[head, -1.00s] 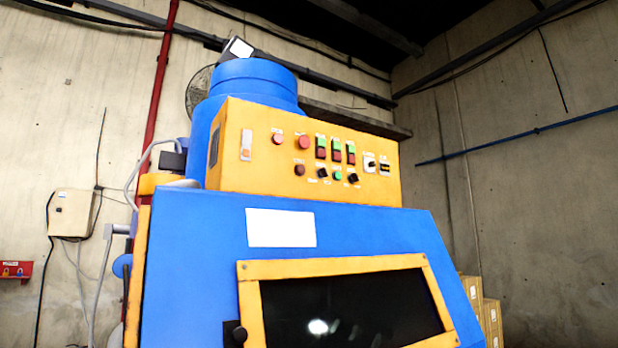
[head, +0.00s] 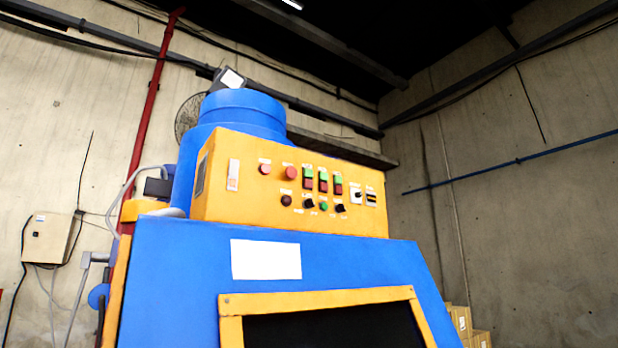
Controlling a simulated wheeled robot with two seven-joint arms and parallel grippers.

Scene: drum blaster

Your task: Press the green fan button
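The yellow control panel (head: 240,205) sits on top of the blue machine (head: 180,270) in the middle of the head view. Three two-part switches stand in a row on it, each green above and red below: left (head: 308,172), middle (head: 323,174) and right (head: 338,179). A small round green button (head: 323,206) is in the row under them, between black knobs. The labels are too small to read, so I cannot tell which green button is the fan's. Neither of my grippers is in view.
Red round buttons (head: 290,173) sit left of the switches. A yellow-framed dark window (head: 330,327) is in the machine's front. A grey box (head: 46,238) hangs on the left wall. Stacked boxes (head: 460,320) stand at the lower right. No obstacle shows before the panel.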

